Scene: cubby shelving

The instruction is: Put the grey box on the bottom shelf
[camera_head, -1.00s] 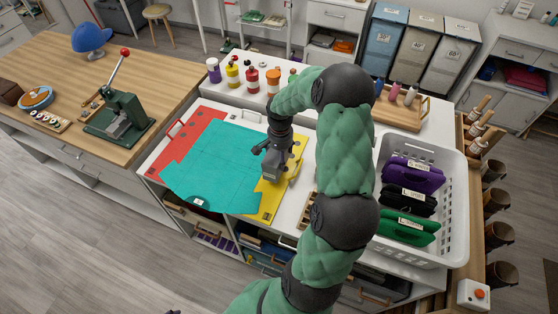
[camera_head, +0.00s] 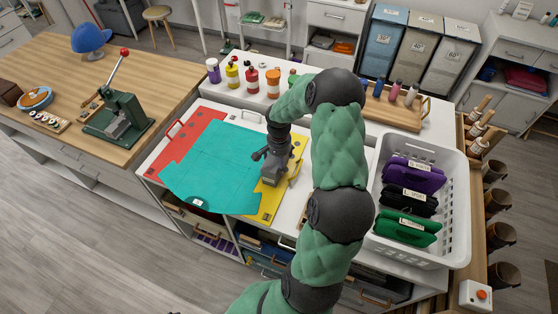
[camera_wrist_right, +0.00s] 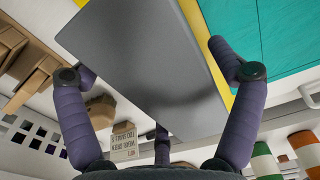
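The grey box (camera_head: 271,178) is under my right gripper (camera_head: 273,158), over the yellow sheet at the middle of the white worktop. In the right wrist view the grey box (camera_wrist_right: 145,60) fills the space between my right gripper's fingers (camera_wrist_right: 155,75). The fingertips lie against two opposite sides of it, so the gripper looks shut on it. The box's underside and any gap to the worktop are hidden. The cubby shelving (camera_head: 238,232) under the worktop is partly filled; its bottom shelf cannot be made out. My left gripper is not in view.
A teal sheet (camera_head: 215,165) and a red sheet (camera_head: 190,140) lie left of the box. A white basket (camera_head: 455,200) with several pouches stands at right. Several bottles (camera_head: 251,76) line the back. A wooden bench (camera_head: 50,75) with a green press (camera_head: 117,120) is at left.

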